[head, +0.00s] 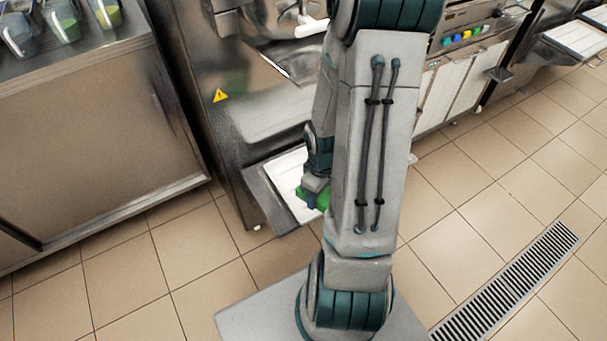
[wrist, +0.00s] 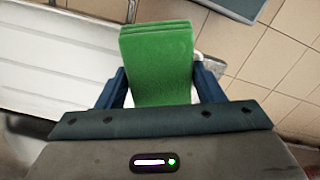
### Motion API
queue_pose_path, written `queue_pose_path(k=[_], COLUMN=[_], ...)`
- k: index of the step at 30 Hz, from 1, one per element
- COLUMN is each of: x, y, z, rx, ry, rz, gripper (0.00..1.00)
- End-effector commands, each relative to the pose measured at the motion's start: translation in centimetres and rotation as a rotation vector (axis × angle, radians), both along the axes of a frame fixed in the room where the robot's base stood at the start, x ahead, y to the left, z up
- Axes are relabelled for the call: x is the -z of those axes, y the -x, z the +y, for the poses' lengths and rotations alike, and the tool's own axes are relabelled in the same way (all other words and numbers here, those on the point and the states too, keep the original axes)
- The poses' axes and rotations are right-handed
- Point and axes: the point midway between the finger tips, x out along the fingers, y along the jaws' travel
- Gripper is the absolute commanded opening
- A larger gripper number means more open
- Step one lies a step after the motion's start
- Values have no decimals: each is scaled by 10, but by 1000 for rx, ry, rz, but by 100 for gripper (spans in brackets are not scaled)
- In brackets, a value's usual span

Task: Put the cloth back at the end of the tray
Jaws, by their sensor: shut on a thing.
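A folded green cloth (wrist: 157,65) is held between the two blue fingers of my gripper (wrist: 160,88) in the wrist view. In the head view the green cloth (head: 322,198) shows beside my gripper (head: 312,195), over the white tray (head: 291,183) low at the front of the freezer. The white tray (wrist: 50,60) also shows in the wrist view, to the left of and behind the cloth. My arm hides part of the cloth and of the tray's right side in the head view. I cannot tell whether the cloth touches the tray.
A steel freezer body (head: 235,120) with a yellow warning sign (head: 220,96) stands behind the tray. A steel counter (head: 90,120) with several cups of coloured contents is at the left. A floor drain grate (head: 510,285) lies at the right.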

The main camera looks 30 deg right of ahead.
Motion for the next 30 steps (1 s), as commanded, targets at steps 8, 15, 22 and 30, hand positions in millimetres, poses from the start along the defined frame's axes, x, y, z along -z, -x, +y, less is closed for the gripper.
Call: queue_pose_path(k=[8, 15, 22, 30], x=[2, 27, 43, 72], y=[-69, -81, -81, -85], z=[2, 2, 2, 2], rx=[-4, 0, -2, -2], ry=[3, 1, 1, 2], rz=[-9, -4, -4, -7], gripper=[43, 43, 43, 43])
